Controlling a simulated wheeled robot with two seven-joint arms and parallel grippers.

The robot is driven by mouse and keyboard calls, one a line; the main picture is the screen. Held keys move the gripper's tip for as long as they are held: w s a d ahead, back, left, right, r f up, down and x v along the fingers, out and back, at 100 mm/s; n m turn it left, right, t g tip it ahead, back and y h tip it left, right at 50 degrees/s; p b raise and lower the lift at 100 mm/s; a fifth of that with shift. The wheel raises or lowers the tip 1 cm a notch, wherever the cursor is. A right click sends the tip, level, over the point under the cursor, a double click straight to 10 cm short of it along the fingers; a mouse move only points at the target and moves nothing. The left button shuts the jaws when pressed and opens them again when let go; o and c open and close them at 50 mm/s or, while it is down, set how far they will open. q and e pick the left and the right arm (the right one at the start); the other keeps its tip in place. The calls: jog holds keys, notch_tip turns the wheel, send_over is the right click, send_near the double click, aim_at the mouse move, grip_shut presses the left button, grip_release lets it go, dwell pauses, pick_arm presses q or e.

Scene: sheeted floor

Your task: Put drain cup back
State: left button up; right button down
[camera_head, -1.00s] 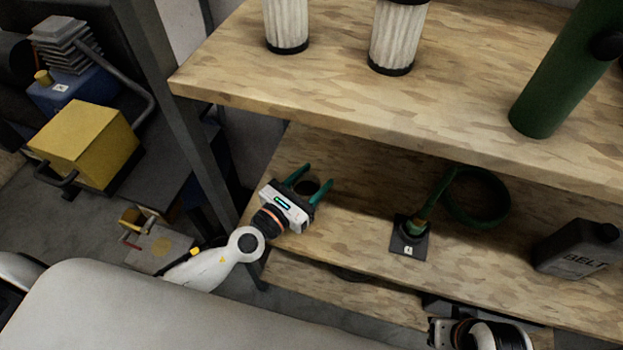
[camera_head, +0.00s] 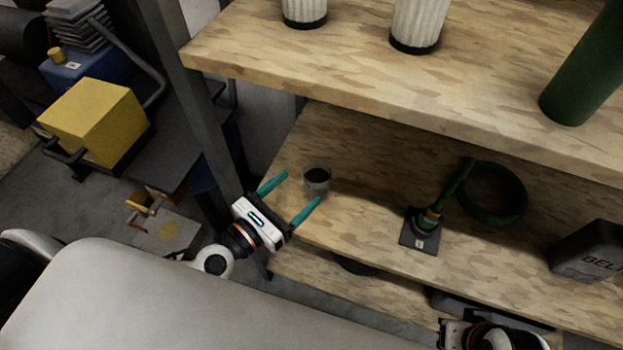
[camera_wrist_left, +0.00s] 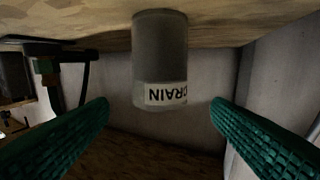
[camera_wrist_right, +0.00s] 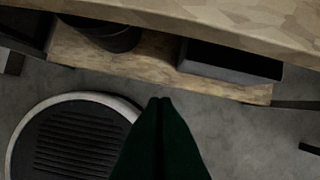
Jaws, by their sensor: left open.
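The drain cup (camera_head: 317,181) is a small grey cup standing on the middle shelf (camera_head: 350,215), near its left end. In the left wrist view the cup (camera_wrist_left: 160,60) appears upside down, with a white label reading DRAIN. My left gripper (camera_head: 296,190) is open, its teal fingers pointing at the cup from the front. The cup is ahead of the fingertips and between their lines, and no finger touches it. My right gripper (camera_wrist_right: 160,102) has its fingers together with nothing seen between them, low in front of the shelves.
A green hose with a black base plate (camera_head: 420,232) lies right of the cup. A dark BELT container (camera_head: 590,252) stands farther right. The upper shelf (camera_head: 350,85) overhangs with white filters (camera_head: 418,22) and a green cylinder (camera_head: 580,75). A shelf post (camera_head: 205,120) rises at the left.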

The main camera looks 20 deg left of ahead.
pick_arm(q)
jog(key=shift+v, duration=1.65)
pick_arm(e)
jog(key=shift+w+a+t, duration=0.15)
jog(key=shift+w+t, duration=0.15)
jog(key=shift+w, duration=0.25)
jog(key=shift+w+a+t, duration=0.15)
jog(key=shift+w+t, duration=0.15)
jog(key=shift+w, duration=0.2)
